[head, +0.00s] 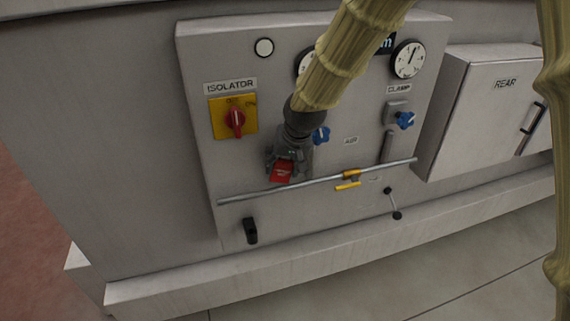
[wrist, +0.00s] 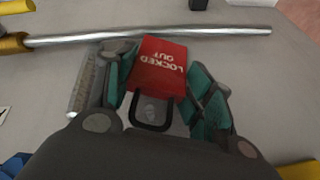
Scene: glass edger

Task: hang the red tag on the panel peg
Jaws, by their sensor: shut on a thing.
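The red tag (head: 283,171) is held in my gripper (head: 287,158) in front of the grey panel, just above the long metal bar in the head view. In the wrist view the tag (wrist: 160,66) reads "LOCKED OUT" and has a dark loop (wrist: 151,113) at its near end. The teal-padded fingers of my gripper (wrist: 162,82) are closed on both sides of it. A black fitting (head: 250,231) projects from the panel below the bar, left of the tag; it may be the peg, but I cannot tell. The tag is apart from it.
The metal bar (head: 320,181) crosses the panel, with a yellow handle (head: 349,181) to the right. A red isolator knob (head: 235,121) on a yellow plate is left of my gripper.

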